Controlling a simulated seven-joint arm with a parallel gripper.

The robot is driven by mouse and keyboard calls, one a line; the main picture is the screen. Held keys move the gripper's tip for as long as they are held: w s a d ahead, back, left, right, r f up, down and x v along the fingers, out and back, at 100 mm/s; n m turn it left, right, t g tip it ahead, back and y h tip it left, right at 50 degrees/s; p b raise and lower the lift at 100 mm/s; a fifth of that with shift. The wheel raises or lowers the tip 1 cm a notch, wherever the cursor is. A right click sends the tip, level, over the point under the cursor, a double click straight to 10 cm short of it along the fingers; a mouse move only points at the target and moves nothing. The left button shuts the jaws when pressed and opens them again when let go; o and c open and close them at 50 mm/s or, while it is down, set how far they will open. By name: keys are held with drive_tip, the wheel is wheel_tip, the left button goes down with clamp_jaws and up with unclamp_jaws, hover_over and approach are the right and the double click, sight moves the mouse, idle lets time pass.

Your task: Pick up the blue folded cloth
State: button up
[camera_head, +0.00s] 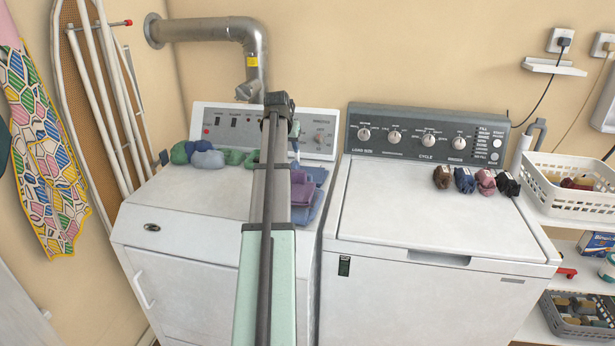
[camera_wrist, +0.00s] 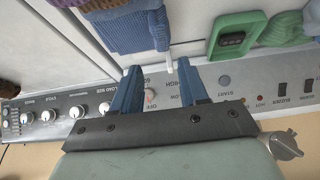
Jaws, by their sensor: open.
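Blue folded cloth (camera_head: 307,213) lies on the right part of the white left machine's top, beside and partly under a purple cloth (camera_head: 302,192). My arm hides part of this stack in the head view. In the wrist view a ribbed blue folded cloth (camera_wrist: 133,32) shows at the top, with purple cloth beside it. My gripper (camera_wrist: 158,84) is open, with nothing between its blue fingers. It is over the machine's rear control panel, and the blue cloth lies just beyond the fingertips in the picture; the height gap is unclear.
Green and grey-blue bundled cloths (camera_head: 207,159) lie along the back left of the machine top. The control panel (camera_head: 220,128) and a metal duct (camera_head: 252,60) stand behind. The right washer's lid (camera_head: 430,210) is mostly clear, with several small dark and pink bundles (camera_head: 465,180) at its back.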

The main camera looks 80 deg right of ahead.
sight(293, 165)
drive_tip(key=x, duration=1.2)
drive_tip(key=shift+w+a, duration=0.1)
drive_tip(key=shift+w, duration=0.05)
clamp_jaws()
